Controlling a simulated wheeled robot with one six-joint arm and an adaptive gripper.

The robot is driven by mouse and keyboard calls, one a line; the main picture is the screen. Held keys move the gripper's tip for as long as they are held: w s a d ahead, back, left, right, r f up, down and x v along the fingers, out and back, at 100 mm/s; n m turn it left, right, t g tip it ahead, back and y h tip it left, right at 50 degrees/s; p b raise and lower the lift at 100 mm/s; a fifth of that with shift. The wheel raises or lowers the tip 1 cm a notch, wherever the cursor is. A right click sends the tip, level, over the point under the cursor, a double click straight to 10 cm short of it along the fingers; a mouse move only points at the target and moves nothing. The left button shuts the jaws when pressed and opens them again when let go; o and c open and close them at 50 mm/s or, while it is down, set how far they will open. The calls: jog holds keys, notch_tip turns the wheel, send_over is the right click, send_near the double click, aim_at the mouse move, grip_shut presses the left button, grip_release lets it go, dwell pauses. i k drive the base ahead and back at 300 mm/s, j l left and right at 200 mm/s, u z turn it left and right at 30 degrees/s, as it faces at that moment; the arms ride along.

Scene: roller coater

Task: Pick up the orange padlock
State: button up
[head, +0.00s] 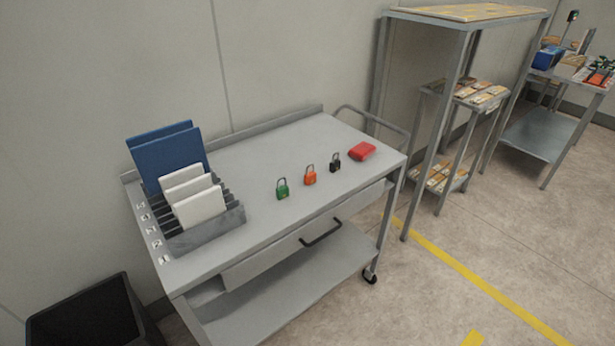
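The orange padlock (310,178) stands upright on the top of the grey cart (262,165), with its shackle up. A green padlock (282,191) stands to its left and a black padlock (335,165) to its right, each a small gap away. Nothing covers the orange padlock. My gripper is not in the head view.
A red case (362,151) lies right of the black padlock. A grey rack (206,232) with white and blue panels stands on the cart's left. A dark bin (88,310) is at lower left, tall shelving (463,75) at right. Floor at lower right is clear.

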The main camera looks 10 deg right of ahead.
aim_at(310, 178)
jog(key=i+l+z, duration=0.2)
jog(key=i+z, duration=0.2)
jog(key=i, duration=0.15)
jog(key=i+z, duration=0.4)
jog(key=i, duration=0.15)
